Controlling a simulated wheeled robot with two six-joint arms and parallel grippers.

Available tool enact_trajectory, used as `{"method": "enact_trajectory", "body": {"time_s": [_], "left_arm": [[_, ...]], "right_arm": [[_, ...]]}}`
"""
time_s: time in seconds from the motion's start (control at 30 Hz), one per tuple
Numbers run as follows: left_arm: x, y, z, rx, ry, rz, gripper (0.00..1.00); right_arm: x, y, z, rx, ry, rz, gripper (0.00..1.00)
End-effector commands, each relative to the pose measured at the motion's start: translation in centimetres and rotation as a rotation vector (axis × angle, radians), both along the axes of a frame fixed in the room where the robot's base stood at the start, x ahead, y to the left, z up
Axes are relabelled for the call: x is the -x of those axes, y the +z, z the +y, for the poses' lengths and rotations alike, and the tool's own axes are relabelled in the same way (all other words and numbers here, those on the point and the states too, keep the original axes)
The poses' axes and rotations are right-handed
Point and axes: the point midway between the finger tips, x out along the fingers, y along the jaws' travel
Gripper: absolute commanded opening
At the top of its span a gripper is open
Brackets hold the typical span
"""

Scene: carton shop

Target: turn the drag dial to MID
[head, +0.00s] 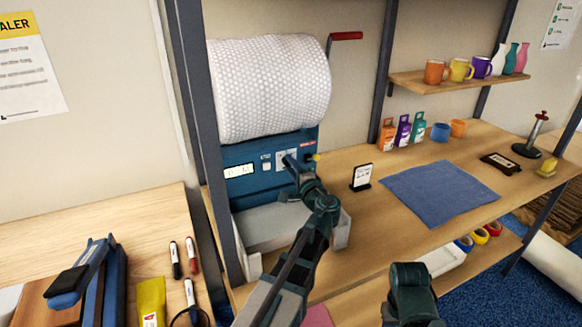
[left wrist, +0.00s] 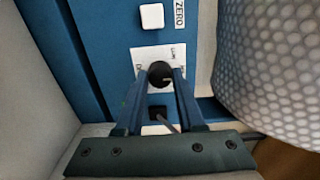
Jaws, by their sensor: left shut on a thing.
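The drag dial (left wrist: 160,73) is a small black round knob on a white label plate (left wrist: 145,54) on the machine's blue front. The plate's lettering is partly hidden by my fingers, and I cannot read the dial's setting. My left gripper (left wrist: 160,82) is shut on the dial, one finger on each side of it. In the head view my left gripper (head: 291,164) reaches the blue panel (head: 255,181) from the front and hides most of the dial. My right gripper's fingers do not show.
A bubble-wrap roll (head: 268,85) sits above the panel. A white ZERO button (left wrist: 152,16) is near the dial, and a small display (head: 239,171) is left on the panel. A pale tray (head: 270,228) lies below. A blue mat (head: 440,192) and sign (head: 362,177) stand right.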

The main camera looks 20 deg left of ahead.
Motion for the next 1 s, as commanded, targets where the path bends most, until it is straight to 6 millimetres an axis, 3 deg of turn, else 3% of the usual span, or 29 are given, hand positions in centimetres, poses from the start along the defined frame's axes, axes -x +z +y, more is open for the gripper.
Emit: {"method": "enact_trajectory", "body": {"time_s": [0.23,0.27,0.43,0.77,1.0], "left_arm": [[0.0,-0.1,0.0,0.003,-0.001,0.0,0.0],[0.0,-0.1,0.0,0.003,-0.001,0.0,0.39],[0.0,0.0,0.0,0.002,0.0,-0.001,0.67],[0.3,0.0,-0.3,0.001,-0.001,-0.001,0.67],[3.0,0.0,-3.2,0.001,-0.004,-0.001,0.67]], "right_arm": [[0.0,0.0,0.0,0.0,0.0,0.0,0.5],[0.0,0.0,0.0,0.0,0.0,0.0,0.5],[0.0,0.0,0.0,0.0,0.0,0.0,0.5],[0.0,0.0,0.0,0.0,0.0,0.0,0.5],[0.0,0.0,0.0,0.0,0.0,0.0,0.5]]}}
